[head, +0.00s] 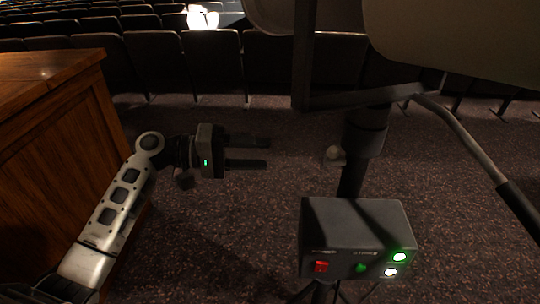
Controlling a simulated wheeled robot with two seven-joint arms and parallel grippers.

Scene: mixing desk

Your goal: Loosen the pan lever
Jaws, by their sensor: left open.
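A small lever with a pale round knob (333,153) sticks out to the left from the dark collar (365,140) on an upright stand; it looks like the pan lever. My left gripper (268,153) comes in from the left with its two dark fingers pointing right toward the knob. The fingers are apart with nothing between them. A clear gap shows between the fingertips and the knob in the picture; the difference in depth is hard to tell. My right gripper is not in view.
A grey control box (355,222) with a red switch and lit green and white buttons sits low on the stand. A large lamp-like body (460,35), its yoke (303,60) and a handle bar (470,150) fill the upper right. A wooden cabinet (60,110) stands left. Seat rows lie behind.

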